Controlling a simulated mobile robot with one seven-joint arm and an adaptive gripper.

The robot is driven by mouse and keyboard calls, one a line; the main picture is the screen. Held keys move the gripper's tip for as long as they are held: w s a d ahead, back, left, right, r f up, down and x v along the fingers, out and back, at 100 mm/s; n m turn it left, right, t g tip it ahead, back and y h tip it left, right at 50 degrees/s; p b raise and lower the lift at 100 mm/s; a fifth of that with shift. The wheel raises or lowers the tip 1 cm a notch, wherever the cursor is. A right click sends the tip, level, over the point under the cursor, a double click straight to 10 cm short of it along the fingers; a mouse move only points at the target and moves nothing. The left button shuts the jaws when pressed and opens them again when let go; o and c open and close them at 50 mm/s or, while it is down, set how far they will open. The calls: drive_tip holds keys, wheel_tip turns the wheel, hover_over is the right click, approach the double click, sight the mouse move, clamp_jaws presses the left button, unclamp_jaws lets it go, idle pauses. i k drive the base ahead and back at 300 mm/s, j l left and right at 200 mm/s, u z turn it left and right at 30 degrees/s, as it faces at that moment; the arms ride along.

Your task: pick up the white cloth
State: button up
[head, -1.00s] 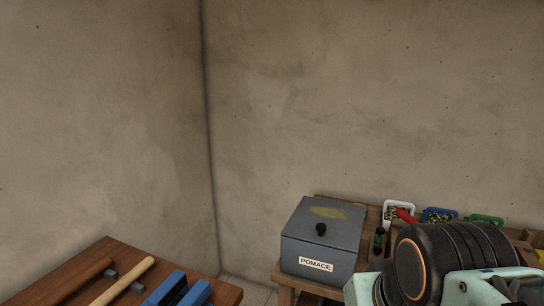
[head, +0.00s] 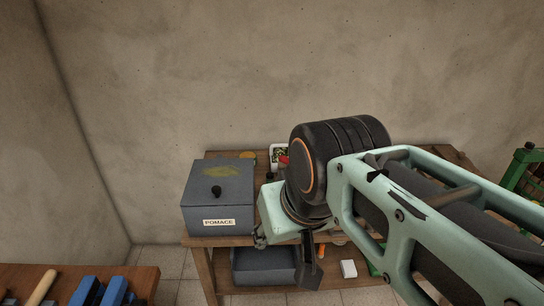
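A small white block-shaped thing (head: 348,269) lies low under the wooden table, right of a grey bin. It may be the white cloth folded up, but it is too small to tell. No other thing in view looks like a white cloth. My arm crosses the right half of the head view and hides much of the table top. A dark part of my gripper (head: 311,266) hangs below the wrist, in front of the table's front edge and left of the white thing in the picture. Its fingers are not clear, and I see nothing held.
A grey lidded box (head: 218,199) marked POMACE, with a yellowish stain on its lid, stands at the table's left end. A grey open bin (head: 264,267) sits below. A second table (head: 140,283) with tools is at lower left. A green crate (head: 528,172) stands at right.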

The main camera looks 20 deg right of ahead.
sight(348, 267)
drive_tip(key=z, duration=1.15)
drive_tip(key=l, duration=0.15)
drive_tip(key=k+l+u, duration=0.15)
drive_tip(key=l, duration=0.25)
drive_tip(key=i, duration=1.05)
drive_tip(key=u, duration=1.25)
drive_tip(key=z, duration=0.35)
